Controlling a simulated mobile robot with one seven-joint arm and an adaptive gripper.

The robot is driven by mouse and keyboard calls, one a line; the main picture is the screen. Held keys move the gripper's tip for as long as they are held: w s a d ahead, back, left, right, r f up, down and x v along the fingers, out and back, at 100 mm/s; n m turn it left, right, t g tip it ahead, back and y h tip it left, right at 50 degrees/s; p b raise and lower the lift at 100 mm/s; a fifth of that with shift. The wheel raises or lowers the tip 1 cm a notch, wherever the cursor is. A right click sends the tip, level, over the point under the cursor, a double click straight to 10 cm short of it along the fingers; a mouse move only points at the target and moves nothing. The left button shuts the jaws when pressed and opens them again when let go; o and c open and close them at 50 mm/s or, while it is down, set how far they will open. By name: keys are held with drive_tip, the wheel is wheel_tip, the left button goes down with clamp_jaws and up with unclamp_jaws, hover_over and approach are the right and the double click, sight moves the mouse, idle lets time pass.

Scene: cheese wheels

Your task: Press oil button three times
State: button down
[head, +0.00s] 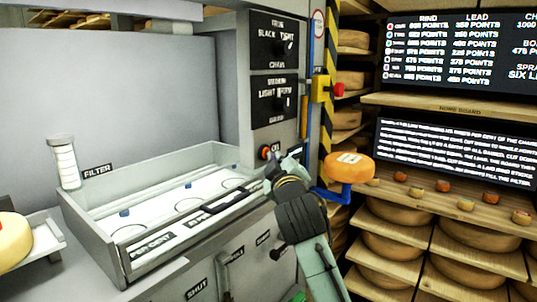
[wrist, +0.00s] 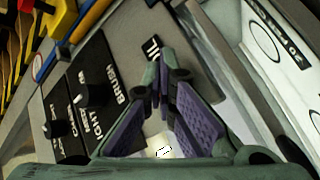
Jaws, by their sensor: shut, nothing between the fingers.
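The oil button (head: 265,151) is a small orange-red button on the grey machine's front panel, beside a small dark label (head: 274,153) whose text I cannot read surely. My gripper (head: 273,170) is close to it, just below and right of it in the head view. I cannot tell whether they touch. In the wrist view my gripper (wrist: 160,80) has its purple-padded fingers closed together at the tips, with nothing between them. A dark label (wrist: 151,48) shows just beyond the fingertips there. The button itself is not visible in the wrist view, perhaps hidden behind the fingers.
Dark knob panels (head: 273,38) sit above the button. A grey tray (head: 150,205) with marked circles lies left of my arm. An orange cheese wheel (head: 349,167) rests on a blue holder (head: 331,193) to the right. A red button on a yellow box (head: 322,89) is farther up.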

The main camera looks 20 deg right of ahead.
drive_tip(key=shift+s+d, duration=0.1)
drive_tip(key=shift+s, duration=0.05)
drive_tip(key=shift+s+d, duration=0.4)
drive_tip(key=shift+s, duration=0.15)
drive_tip(key=shift+s+d+b, duration=0.25)
drive_tip(key=shift+s+d, duration=0.55)
drive_tip(key=shift+s, duration=0.2)
drive_tip(key=shift+s+d+b, duration=0.25)
drive_tip(key=shift+s+d, duration=0.5)
drive_tip(key=shift+s, duration=0.2)
idle(0.8)
drive_tip(key=s+d+b, duration=0.2)
drive_tip(key=s, duration=0.1)
drive_tip(key=shift+d+b, duration=0.15)
drive_tip(key=shift+b, duration=0.15)
